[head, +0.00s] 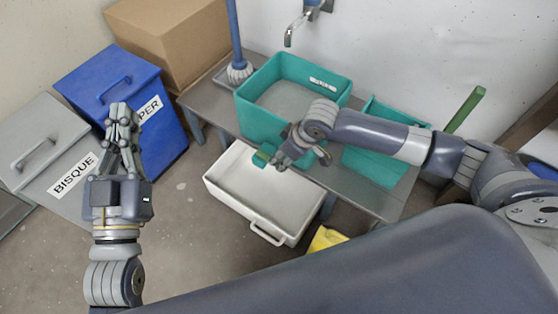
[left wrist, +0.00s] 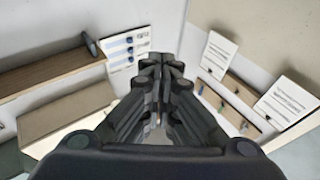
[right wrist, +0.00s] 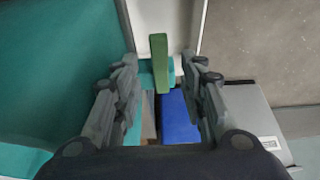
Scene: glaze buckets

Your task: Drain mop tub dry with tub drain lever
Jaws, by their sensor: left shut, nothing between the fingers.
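A teal tub (head: 343,98) with a small white label, too small to read, stands on the grey bench. Grey liquid or residue covers its floor. A short green lever (head: 262,155) sticks out at its front lower side; in the right wrist view the lever (right wrist: 159,62) lies between my fingers, with gaps on both sides. My right gripper (head: 280,158) is open at the tub's front, partly hiding the lever's mount. It also shows in the right wrist view (right wrist: 160,85). My left gripper (head: 122,110) is shut and empty, in front of the blue bin; it shows in the left wrist view (left wrist: 158,70).
A white basin (head: 225,185) sits below the bench (head: 205,100) front. A second teal tub (head: 380,165) stands right, partly behind my right arm, near an upright green bar (head: 465,110). A mop (head: 236,40), faucet (head: 298,20), blue bin (head: 100,75) and grey bin (head: 45,140) surround.

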